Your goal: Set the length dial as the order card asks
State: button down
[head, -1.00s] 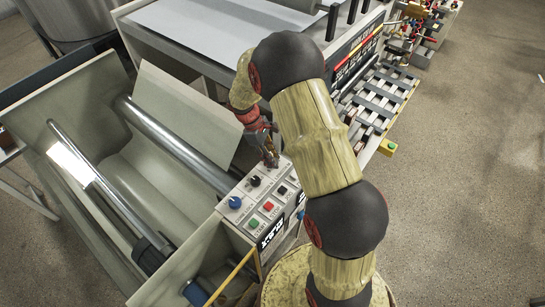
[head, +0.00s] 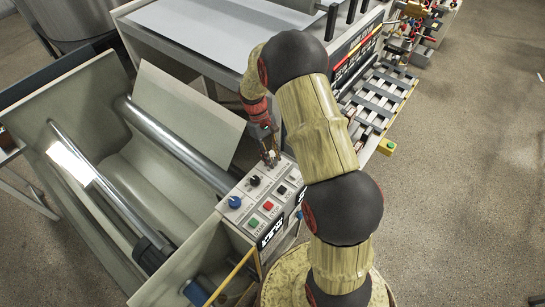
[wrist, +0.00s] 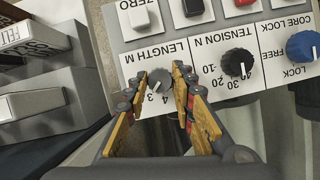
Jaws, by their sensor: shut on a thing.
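The length dial (wrist: 159,79) is a grey knob with a white pointer line, under the label LENGTH M on the control panel, with the digits 3 and 4 showing near it. In the wrist view my gripper (wrist: 165,88) has its two fingers on either side of this dial, shut on it. In the head view my gripper (head: 270,160) is down at the far end of the panel (head: 240,217), and its fingers largely hide the dial. The order card is not recognisable in these views.
The black tension knob (wrist: 236,63) and the blue core lock knob (wrist: 302,46) sit beside the dial. A long roller (head: 180,147) lies left of the panel.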

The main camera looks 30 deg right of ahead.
jog(key=c, duration=1.5)
grip_release()
jog(key=v, duration=1.2)
